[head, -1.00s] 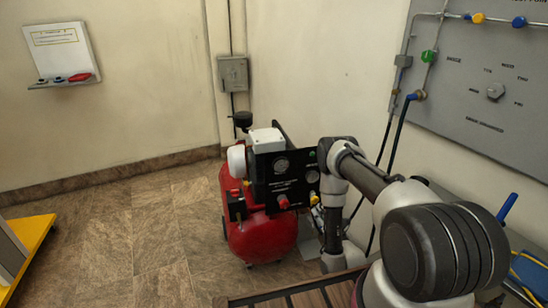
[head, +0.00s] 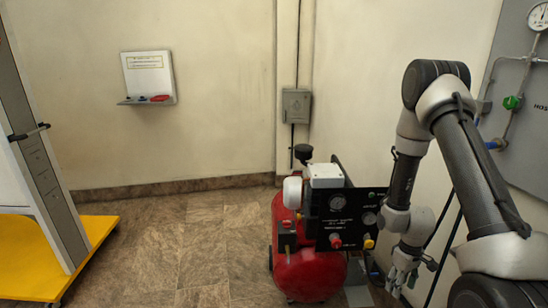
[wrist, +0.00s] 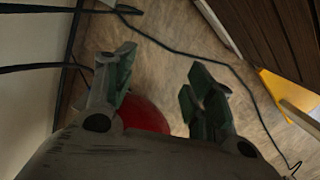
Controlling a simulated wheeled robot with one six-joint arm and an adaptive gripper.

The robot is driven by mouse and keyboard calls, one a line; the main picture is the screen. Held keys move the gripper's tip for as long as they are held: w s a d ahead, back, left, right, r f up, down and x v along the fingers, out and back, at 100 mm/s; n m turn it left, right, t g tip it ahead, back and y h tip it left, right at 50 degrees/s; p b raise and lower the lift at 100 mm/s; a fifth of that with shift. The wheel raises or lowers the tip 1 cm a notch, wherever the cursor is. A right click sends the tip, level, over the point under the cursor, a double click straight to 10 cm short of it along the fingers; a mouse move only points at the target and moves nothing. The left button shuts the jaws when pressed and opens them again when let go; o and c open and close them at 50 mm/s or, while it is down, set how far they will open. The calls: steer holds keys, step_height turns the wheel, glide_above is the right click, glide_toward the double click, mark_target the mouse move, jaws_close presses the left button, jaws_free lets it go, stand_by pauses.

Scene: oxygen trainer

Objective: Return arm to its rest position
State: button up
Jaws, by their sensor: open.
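My arm shows at the right of the head view, bent with its elbow high and its forearm hanging down. My gripper (head: 400,278) points down at the lower right, just right of the red compressor (head: 308,270) in the picture. In the wrist view my gripper (wrist: 160,76) has its two green-padded fingers spread apart, with nothing between them but floor. Part of the red compressor (wrist: 146,113) shows below and between the fingers. I cannot tell the exact gap between gripper and compressor.
A grey wall panel (head: 527,130) with a gauge and valves stands at the right. A yellow wheeled base (head: 98,228) is at the left. A small wall shelf (head: 148,101) and a grey box (head: 296,105) are on the back wall. Dark cables (wrist: 185,52) cross the floor. The middle floor is clear.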

steer(key=s+a+r+m+t, duration=0.1)
steer(key=s+r, duration=0.4)
steer(key=r, duration=1)
steer(key=s+a+r+m+t, duration=0.1)
steer(key=s+r, duration=0.5)
steer(key=r, duration=1)
steer(key=s+a+r+m+t, duration=0.2)
steer(key=s+r, duration=0.4)
steer(key=r, duration=0.9)
steer(key=shift+r+m+t, duration=0.25)
steer(key=shift+m+t, duration=0.45)
steer(key=shift+t, duration=0.1)
steer(key=shift+s, duration=0.1)
